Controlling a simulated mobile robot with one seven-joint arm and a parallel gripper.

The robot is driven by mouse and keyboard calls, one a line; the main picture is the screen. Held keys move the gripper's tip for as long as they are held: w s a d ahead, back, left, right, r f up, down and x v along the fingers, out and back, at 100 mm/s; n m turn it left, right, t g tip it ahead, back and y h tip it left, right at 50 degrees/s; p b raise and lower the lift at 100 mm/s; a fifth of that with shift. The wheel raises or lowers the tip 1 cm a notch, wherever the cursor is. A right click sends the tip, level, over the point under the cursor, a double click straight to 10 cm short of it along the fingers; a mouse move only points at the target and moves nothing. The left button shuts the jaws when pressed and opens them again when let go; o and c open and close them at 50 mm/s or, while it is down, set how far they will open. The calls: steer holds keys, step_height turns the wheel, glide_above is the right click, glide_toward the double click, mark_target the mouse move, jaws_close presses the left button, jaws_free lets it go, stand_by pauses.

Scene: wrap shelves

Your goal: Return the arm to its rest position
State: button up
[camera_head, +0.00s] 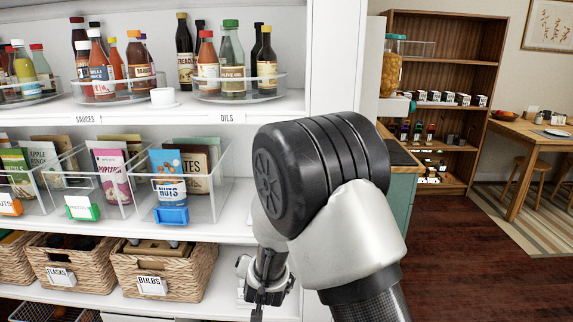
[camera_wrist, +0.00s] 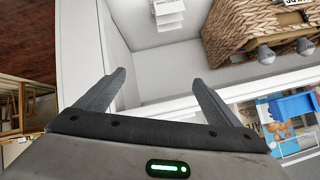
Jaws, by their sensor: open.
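My arm (camera_head: 325,190) fills the middle of the head view, with a dark joint cap and a white link in front of the right end of the white shelves. My gripper (camera_wrist: 158,92) shows in the wrist view with its two dark fingers spread apart and nothing between them. In the head view my gripper is small and partly hidden behind the arm, low beside the shelf edge. In the wrist view the fingers overlap the shelf edge; I cannot tell whether they touch it.
White shelves (camera_head: 270,123) hold bottles, clear bins (camera_head: 205,205) with snack packs, and wicker baskets (camera_head: 168,272). The basket also shows in the wrist view (camera_wrist: 235,35), near a stack of white items (camera_wrist: 168,14). Open wooden floor (camera_head: 455,250) lies right, with a wooden table (camera_head: 525,135) beyond.

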steer(key=s+d+r+n+g, duration=0.1)
steer(key=s+d+r, duration=0.2)
steer(key=r, duration=0.3)
steer(key=s+d+r+g+y, duration=0.1)
steer(key=s+d+r, duration=0.1)
steer(key=s+r, duration=0.25)
steer(key=s+d+r+n+g, duration=0.1)
steer(key=s+d+r, duration=0.2)
steer(key=r, duration=0.3)
steer(key=s+d+r+n+g+h, duration=0.1)
steer(key=s+d+r, duration=0.1)
steer(key=s+d, duration=0.35)
steer(key=s+d+r, duration=0.2)
steer(key=s, duration=0.6)
steer(key=s+d+r+n+g+h, duration=0.1)
steer(key=s+d+r, duration=0.1)
steer(key=s+d, duration=0.35)
step_height(320, 180, up, 25)
steer(key=s+a+p, duration=0.1)
steer(key=s+p, duration=0.1)
steer(key=p, duration=2.3)
steer(key=shift+s+a, duration=0.15)
steer(key=shift+f, duration=0.15)
